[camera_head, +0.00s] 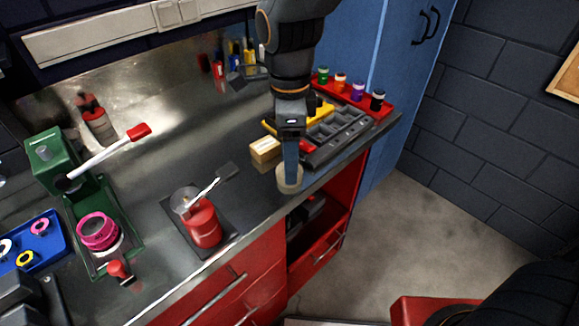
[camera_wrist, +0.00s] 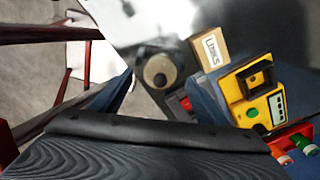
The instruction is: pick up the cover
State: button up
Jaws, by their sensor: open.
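A round beige piece (camera_head: 289,185) with an upright rim, apparently the cover, lies on the metal bench near its front edge. In the wrist view my blue fingers stand apart, one on each side of the disc, and my gripper (camera_wrist: 163,88) is open and empty. I cannot tell whether a finger touches the disc.
A small labelled box (camera_head: 265,149) and a grey compartment tray (camera_head: 335,135) stand close by, with a yellow device (camera_wrist: 255,95) beside them. A red rack (camera_head: 384,107) holds several bottles. A red can (camera_head: 204,225) stands left. The bench edge drops to red drawers (camera_head: 240,285).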

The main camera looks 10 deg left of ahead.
jog(key=shift+f, duration=0.85)
jog(key=shift+c, duration=0.3)
jog(key=c, duration=1)
jog(key=shift+r, duration=0.1)
jog(key=shift+c, duration=0.2)
